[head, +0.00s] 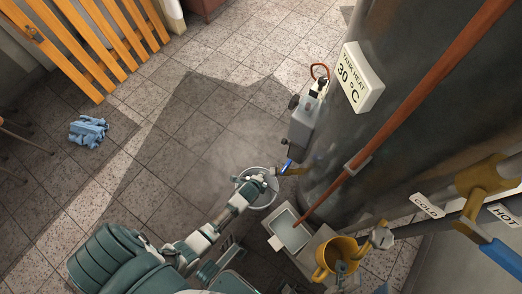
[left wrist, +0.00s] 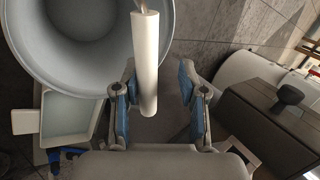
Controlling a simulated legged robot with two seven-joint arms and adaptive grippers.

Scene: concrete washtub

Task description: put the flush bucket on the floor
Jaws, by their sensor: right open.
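A pale grey bucket (head: 269,203), which I take for the flush bucket, stands below the tank's valve in the head view. In the left wrist view its empty inside and rim (left wrist: 30,65) show large. A white handle grip (left wrist: 147,60) sticks out between the fingers of my left gripper (left wrist: 158,105), closer to one finger. The fingers stand apart with a gap beside the grip; I cannot tell whether either touches it. In the head view my left gripper (head: 257,183) is over the bucket and partly covers it. My right gripper (head: 228,248) appears low and small, near my body, open and empty.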

